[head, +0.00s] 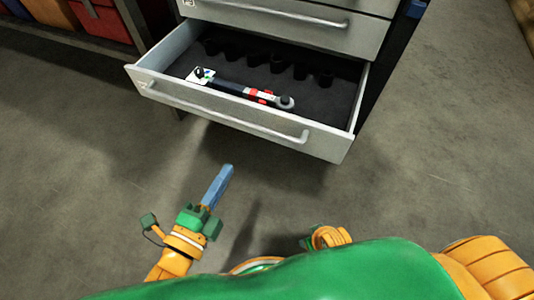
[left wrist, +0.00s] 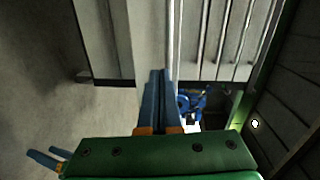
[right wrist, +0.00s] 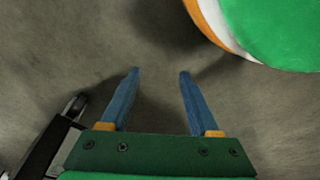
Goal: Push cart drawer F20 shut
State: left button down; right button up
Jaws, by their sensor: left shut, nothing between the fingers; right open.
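The grey cart drawer (head: 225,112) stands pulled open, with its bar handle along the front panel. I cannot read its label. In it lie a torque wrench (head: 240,90) with red marks and several black sockets (head: 275,65). My left gripper (head: 229,169) is shut and empty, in front of and below the drawer front, apart from it in the head view. Its closed blue fingers also show in the left wrist view (left wrist: 160,73), with cart panels and handles beyond. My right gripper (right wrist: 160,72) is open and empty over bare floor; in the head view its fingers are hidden.
The drawer above (head: 290,22) appears shut. A shelf with red bins (head: 102,22) stands at the upper left. The concrete floor (head: 440,150) is clear right of the cart and in front of the drawer.

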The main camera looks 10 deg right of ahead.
pick_arm(q)
notch_tip(320, 180, up, 3)
jog(key=d+m+h, duration=0.1)
send_near(263, 111)
jog(key=shift+t, duration=0.3)
jog(key=x, duration=0.2)
jog(key=b+x, duration=0.1)
jog(key=x, duration=0.1)
jog(key=b+x, duration=0.1)
jog(key=x, duration=0.1)
jog(key=shift+f, duration=0.3)
jog(key=shift+w+d+r, duration=0.1)
jog(key=shift+w+d, duration=0.2)
pick_arm(e)
jog(key=shift+t, duration=0.3)
jog(key=shift+w+a+r, duration=0.1)
jog(key=shift+w+r, duration=0.2)
jog(key=shift+r, duration=0.65)
jog(key=shift+w+a+r, duration=0.1)
jog(key=shift+w+r, duration=0.2)
jog(key=shift+r, duration=0.6)
jog(key=shift+w+r, duration=0.3)
jog(key=shift+r, duration=0.65)
pick_arm(q)
jog(key=shift+w, duration=0.1)
